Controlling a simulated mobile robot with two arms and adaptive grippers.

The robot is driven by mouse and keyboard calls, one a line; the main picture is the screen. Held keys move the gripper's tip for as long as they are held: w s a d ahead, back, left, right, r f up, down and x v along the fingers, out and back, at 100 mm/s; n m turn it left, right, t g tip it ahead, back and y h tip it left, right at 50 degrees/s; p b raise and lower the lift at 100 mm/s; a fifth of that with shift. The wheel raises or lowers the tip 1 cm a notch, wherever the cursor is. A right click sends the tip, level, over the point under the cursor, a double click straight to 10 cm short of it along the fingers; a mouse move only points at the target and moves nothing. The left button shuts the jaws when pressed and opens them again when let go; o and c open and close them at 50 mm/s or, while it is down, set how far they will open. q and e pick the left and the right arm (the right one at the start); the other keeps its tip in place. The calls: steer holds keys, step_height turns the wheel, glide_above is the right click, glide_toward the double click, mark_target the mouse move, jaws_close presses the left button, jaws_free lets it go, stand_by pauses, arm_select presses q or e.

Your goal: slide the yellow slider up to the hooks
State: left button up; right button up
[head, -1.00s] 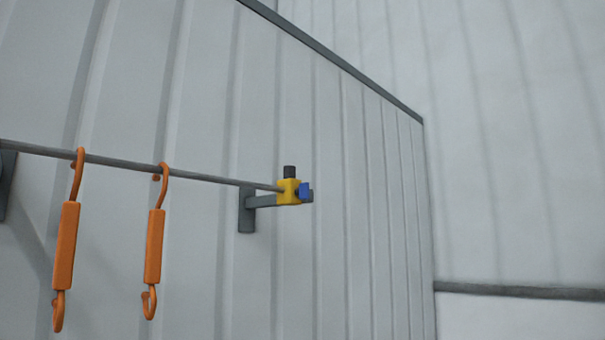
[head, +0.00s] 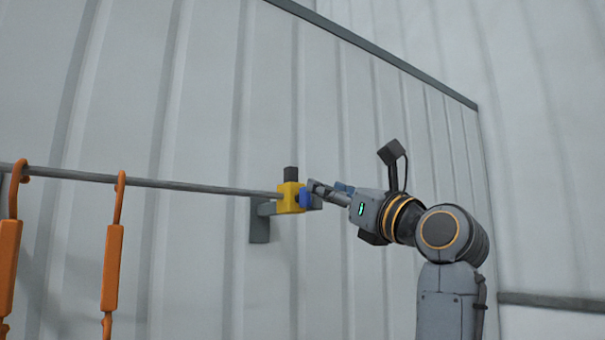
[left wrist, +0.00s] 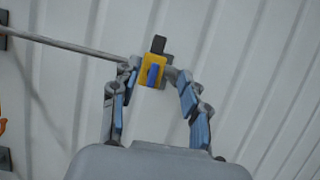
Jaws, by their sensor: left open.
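The yellow slider (head: 290,198), with a black knob on top and a blue part at its end, sits at the right end of the grey rail (head: 200,188). Two orange hooks, one at the left edge (head: 8,260) and another right of it (head: 112,265), hang from the rail, well left of the slider. My left gripper (head: 314,191) is open at the slider's right side. In the left wrist view the slider (left wrist: 148,77) shows between the spread fingertips; I cannot tell whether they touch it. My right gripper is not in view.
A grey wall bracket (head: 260,222) carries the rail's end beside the slider. The ribbed wall (head: 380,110) stands close behind the rail. The rail between slider and nearest hook is clear.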

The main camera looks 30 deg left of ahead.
arm_select(q)
steer(key=p, duration=0.3)
glide_toward(294, 175)
steer(key=a+r, duration=0.2)
steer(key=a, duration=0.1)
steer(key=p+x, duration=0.1)
steer(key=x, duration=0.1)
steer(key=p+x, duration=0.1)
steer(key=x, duration=0.1)
steer(key=w+p+x, duration=0.1)
steer(key=x, duration=0.2)
steer(key=shift+w+f, duration=0.15)
steer(key=shift+f, duration=0.2)
steer(key=shift+w+a+r, duration=0.1)
steer(key=shift+w+a, duration=0.05)
steer(key=shift+a, duration=0.25)
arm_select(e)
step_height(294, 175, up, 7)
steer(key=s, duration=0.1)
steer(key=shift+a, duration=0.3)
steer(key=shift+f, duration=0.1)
arm_select(q)
jaws_close()
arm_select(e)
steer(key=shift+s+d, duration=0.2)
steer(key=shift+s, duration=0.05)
